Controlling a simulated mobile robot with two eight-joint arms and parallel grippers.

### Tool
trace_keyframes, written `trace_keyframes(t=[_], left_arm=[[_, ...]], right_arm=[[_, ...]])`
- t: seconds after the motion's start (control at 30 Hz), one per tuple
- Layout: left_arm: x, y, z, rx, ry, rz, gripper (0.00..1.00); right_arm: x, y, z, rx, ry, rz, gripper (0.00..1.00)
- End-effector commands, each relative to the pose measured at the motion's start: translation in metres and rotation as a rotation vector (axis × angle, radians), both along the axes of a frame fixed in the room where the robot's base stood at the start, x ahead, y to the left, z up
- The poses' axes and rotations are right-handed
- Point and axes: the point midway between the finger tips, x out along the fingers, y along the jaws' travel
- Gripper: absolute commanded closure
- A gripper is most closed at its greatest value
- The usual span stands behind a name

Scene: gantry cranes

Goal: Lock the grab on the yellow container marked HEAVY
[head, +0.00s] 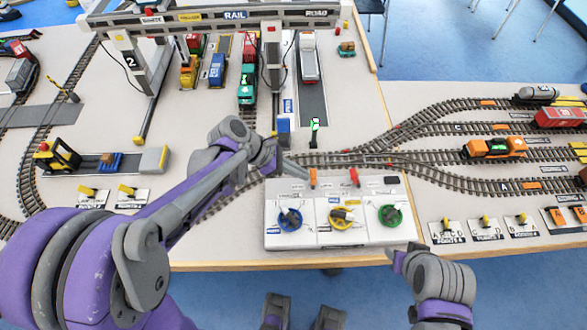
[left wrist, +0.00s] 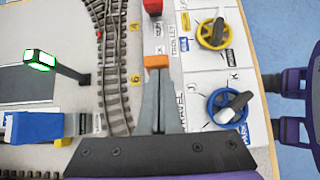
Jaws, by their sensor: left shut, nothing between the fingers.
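A white control panel (head: 283,246) lies at the table's front edge. It has blue (head: 290,219), yellow (head: 341,218) and green (head: 390,215) ringed knobs, with an orange lever (head: 312,177) and a red lever (head: 353,177) behind them. My left gripper (head: 300,170) is shut and empty, its tips close to the orange lever; in the left wrist view the orange lever top (left wrist: 157,62) shows just past the fingertips; contact is unclear. My right gripper (head: 396,258) is off the front edge, its finger opening unclear. I cannot make out the HEAVY marking or the grab; a yellow vehicle (head: 188,75) stands under the crane.
The gantry crane (head: 230,17) marked 2 spans the back left over several vehicles (head: 247,85). A post with a lit green lamp (head: 315,124) stands behind the panel. Rail tracks (head: 440,120) with wagons run right. Small switch plates (head: 447,231) sit at the front right.

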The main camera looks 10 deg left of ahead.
Motion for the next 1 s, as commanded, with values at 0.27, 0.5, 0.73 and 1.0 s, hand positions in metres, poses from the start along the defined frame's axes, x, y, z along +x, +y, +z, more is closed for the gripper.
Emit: trace_keyframes(t=[0.27,0.5,0.73,1.0], left_arm=[[0.005,-0.017,0.006,0.194,0.055,0.0,1.0],[0.005,-0.016,0.005,0.189,0.055,0.001,1.0],[0.005,-0.016,0.015,0.188,0.055,0.001,1.0],[0.005,-0.016,0.021,0.188,0.055,0.002,1.0]], right_arm=[[0.003,0.0,0.015,0.0,-0.006,0.0,0.55],[0.003,0.0,0.014,0.0,-0.006,0.0,0.55],[0.004,0.0,0.021,0.0,-0.009,0.0,0.55],[0.005,0.0,0.025,0.0,-0.011,0.0,0.55]])
